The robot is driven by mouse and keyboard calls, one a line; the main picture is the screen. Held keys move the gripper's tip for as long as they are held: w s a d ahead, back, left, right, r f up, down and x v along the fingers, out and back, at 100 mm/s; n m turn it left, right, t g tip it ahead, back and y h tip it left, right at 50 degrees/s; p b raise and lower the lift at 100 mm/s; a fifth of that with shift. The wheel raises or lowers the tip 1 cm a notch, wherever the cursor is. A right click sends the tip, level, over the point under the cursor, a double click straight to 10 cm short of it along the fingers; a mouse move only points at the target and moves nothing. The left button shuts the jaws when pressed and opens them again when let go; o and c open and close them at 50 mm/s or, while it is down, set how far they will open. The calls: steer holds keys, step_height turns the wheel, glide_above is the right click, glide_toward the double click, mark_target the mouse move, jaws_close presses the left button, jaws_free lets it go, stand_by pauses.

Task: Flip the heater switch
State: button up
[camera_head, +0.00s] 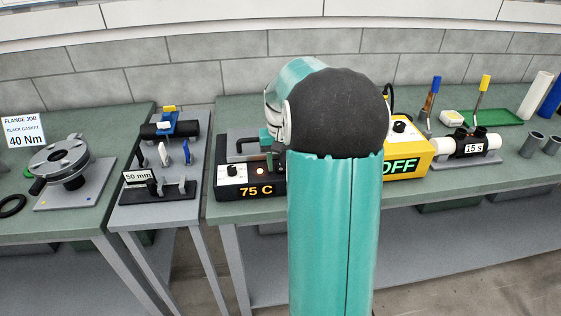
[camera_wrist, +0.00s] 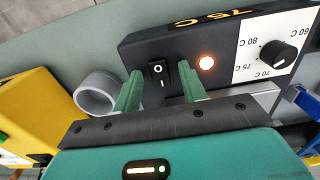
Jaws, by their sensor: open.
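The heater is a black box (camera_head: 257,191) labelled 75 C on the bench in the head view. In the wrist view its black casing (camera_wrist: 140,43) fills the upper part. In the head view my arm hides most of the gripper and the switch.
A dial knob (camera_wrist: 278,54) is on the heater's white panel. A grey ring-shaped pipe piece (camera_wrist: 97,92) lies close by the left finger. A yellow box (camera_head: 408,150) reading OFF stands right of the heater.

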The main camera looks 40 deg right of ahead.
jaws_close()
steer(key=shift+w+d, duration=0.1)
steer(key=shift+w+d+g+y, duration=0.15)
steer(key=shift+w+g+y, duration=0.15)
steer(key=shift+g+y, duration=0.55)
steer(key=shift+w+d+g+y, duration=0.15)
steer(key=shift+g+y, duration=0.3)
steer(key=shift+g, duration=0.6)
